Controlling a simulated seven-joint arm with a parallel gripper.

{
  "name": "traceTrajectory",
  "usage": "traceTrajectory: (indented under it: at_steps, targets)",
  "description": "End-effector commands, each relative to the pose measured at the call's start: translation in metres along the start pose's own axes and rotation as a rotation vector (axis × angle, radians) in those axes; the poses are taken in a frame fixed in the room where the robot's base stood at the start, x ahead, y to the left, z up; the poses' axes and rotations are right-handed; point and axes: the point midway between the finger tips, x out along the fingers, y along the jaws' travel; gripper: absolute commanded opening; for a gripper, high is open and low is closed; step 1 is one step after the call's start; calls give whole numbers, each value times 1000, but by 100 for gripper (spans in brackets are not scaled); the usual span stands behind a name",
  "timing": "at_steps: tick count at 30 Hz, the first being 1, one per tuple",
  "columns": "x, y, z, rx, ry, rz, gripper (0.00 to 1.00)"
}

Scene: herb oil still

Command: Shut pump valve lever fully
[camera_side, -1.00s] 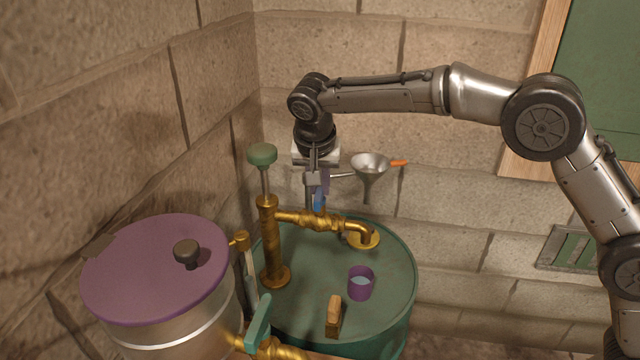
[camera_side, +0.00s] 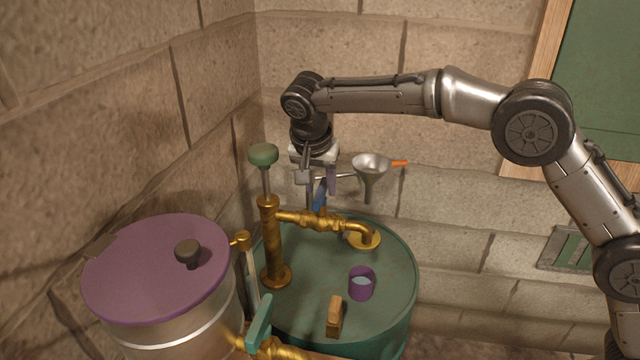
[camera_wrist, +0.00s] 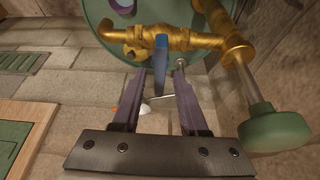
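The blue pump valve lever (camera_side: 320,196) stands up from the brass pipe, leaning a little in the side view. In the wrist view the lever (camera_wrist: 160,62) shows between and just past the tips of my two purple fingers, with a gap on each side. My gripper (camera_side: 320,190) is open, pointing down over the pipe. In the wrist view my gripper (camera_wrist: 157,82) holds nothing. The brass valve pipe (camera_side: 295,216) runs from the pump to an elbow on the green drum (camera_side: 390,290). Fingers partly hide the lever's top in the side view.
The brass pump with green knob (camera_side: 263,155) stands close left of my gripper. A metal funnel (camera_side: 370,165) hangs on the wall at right. A purple cup (camera_side: 361,284) and a small wooden-handled brush (camera_side: 334,314) are on the drum. The purple-lidded still (camera_side: 150,270) is front left.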

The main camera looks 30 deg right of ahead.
Motion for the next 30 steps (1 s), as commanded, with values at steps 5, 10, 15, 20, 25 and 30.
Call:
traceTrajectory:
  at_steps: [5,10,15,20,25,30]
  targets:
    - [1,0,0,-2,-1,1,47]
    - [-1,0,0,-2,0,1,47]
    - [-19,0,0,-2,0,-2,47]
    - [-52,-1,0,-3,1,-4,47]
    - [-90,-1,0,-1,1,-4,47]
    - [-118,-1,0,-2,0,-1,47]
